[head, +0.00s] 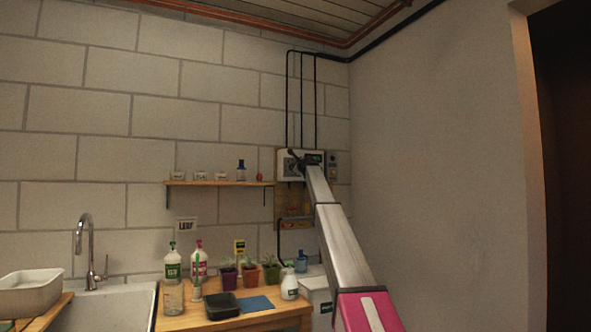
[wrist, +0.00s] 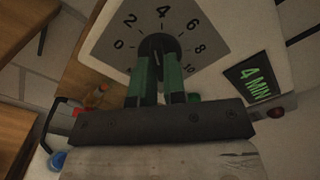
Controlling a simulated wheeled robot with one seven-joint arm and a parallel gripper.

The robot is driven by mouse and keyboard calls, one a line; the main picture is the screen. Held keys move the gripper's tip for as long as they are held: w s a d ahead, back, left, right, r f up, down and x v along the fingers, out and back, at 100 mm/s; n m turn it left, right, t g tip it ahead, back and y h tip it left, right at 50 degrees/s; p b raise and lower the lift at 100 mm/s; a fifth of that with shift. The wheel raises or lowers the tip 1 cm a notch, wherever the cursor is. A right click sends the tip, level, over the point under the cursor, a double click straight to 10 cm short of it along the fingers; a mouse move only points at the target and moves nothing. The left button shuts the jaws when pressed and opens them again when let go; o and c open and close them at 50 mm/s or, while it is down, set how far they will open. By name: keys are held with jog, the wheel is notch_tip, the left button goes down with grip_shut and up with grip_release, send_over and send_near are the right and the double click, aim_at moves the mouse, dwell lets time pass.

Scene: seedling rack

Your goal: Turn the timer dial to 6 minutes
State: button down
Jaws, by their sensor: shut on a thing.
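The timer dial (wrist: 158,42) is a dark round knob on a pale grey diamond plate (wrist: 112,45) marked 0 to 10. In the wrist view, the knob's top side faces the 4. My gripper (wrist: 158,60) has its two green fingers shut on the dial, hiding its lower part. The dark display (wrist: 255,84) beside the plate reads 4 MIN in green. In the head view, the timer box (head: 287,156) hangs on the back wall near the corner, and my gripper (head: 296,166) is at its front, covering the dial.
A wooden shelf (head: 220,184) with small pots and a blue bottle is left of the box. Below stands a wooden bench (head: 180,322) with bottles, seedling pots and a black tray. A sink (head: 115,305) is at left. The right wall is bare.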

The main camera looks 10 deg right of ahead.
jog(key=m, duration=1)
jog(key=shift+f, duration=0.1)
jog(key=shift+m, duration=0.4)
jog(key=c, duration=1.2)
grip_release()
jog(key=v, duration=1.1)
jog(key=shift+a, duration=0.1)
